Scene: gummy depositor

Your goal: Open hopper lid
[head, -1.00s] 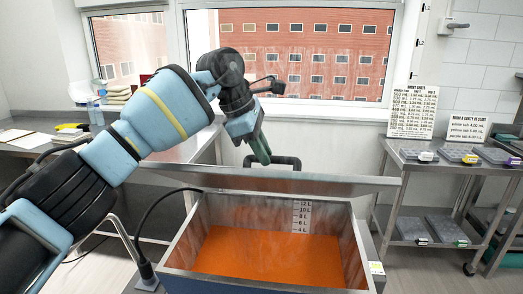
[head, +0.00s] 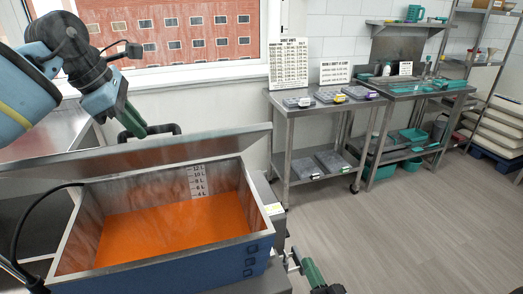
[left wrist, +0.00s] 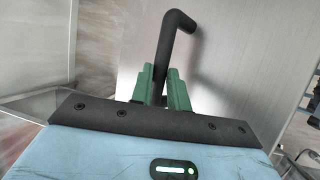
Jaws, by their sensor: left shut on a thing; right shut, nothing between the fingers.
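The hopper (head: 255,190) is a metal box on a blue body, open at the top, with orange contents and a litre scale on its inner back wall. Its lid (head: 215,147) is swung up and stands tilted along the back edge. The lid's black bar handle (head: 163,129) is on the far side. My left gripper (head: 132,122) is shut on this handle. In the left wrist view the green fingers (left wrist: 162,88) are around the handle (left wrist: 170,45). My right gripper (head: 312,270) is low beside the hopper's right side, shut and empty, partly cut off by the frame edge.
A steel rack (head: 292,120) with several lidded trays stands behind to the right. A sink bench (head: 390,100) with teal tubs is farther right. A black cable (head: 25,225) curves at the hopper's left. The floor (head: 420,235) at right is clear.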

